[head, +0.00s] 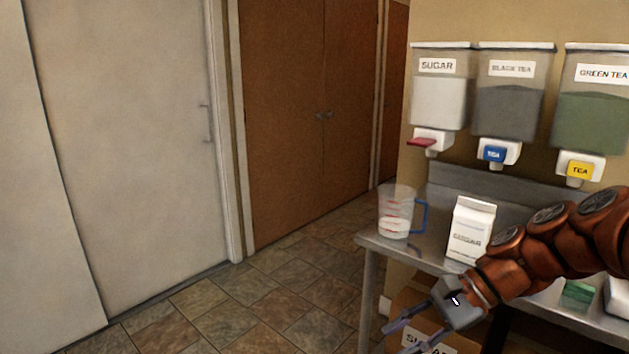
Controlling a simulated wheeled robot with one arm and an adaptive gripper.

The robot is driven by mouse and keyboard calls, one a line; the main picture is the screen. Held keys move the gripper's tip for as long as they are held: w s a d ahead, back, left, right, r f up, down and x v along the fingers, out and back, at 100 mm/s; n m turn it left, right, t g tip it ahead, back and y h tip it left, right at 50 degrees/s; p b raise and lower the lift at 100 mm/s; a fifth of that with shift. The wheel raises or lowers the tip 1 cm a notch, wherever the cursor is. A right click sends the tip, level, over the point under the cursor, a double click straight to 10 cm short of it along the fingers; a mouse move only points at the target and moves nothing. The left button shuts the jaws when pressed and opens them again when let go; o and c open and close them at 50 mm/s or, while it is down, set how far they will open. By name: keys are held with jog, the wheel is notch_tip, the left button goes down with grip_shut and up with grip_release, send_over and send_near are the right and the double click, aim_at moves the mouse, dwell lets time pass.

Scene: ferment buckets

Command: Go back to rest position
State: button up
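My gripper (399,337) is at the lower right of the head view, at the end of my orange-brown arm. Its two grey fingers are spread apart with nothing between them. It hangs in front of the metal table's front edge, lower than the tabletop in the picture. My arm reaches in from the right edge and covers part of the table.
A metal table (420,252) holds a measuring cup (397,208) with some white content and a white carton (471,228). Wall dispensers hold sugar (440,100), black tea (508,112) and green tea (592,120). A labelled box (415,303) sits below. The tiled floor (250,310) at left is clear.

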jog(key=s+a+f+n+g+h, duration=0.2)
jog(key=s+f+n+h, duration=0.35)
jog(key=s, duration=0.55)
jog(key=s+d+f+n+h, duration=0.2)
jog(key=s+d+f+n, duration=0.1)
jog(key=s, duration=0.2)
jog(key=s+d+f+n+h, duration=0.3)
jog(key=s, duration=0.3)
jog(key=s+p+v, duration=0.2)
jog(key=p+v, duration=1.1)
jog(key=v, duration=0.1)
jog(key=shift+d+r+t, duration=0.3)
jog(key=shift+r+t, duration=0.05)
jog(key=shift+t, duration=0.05)
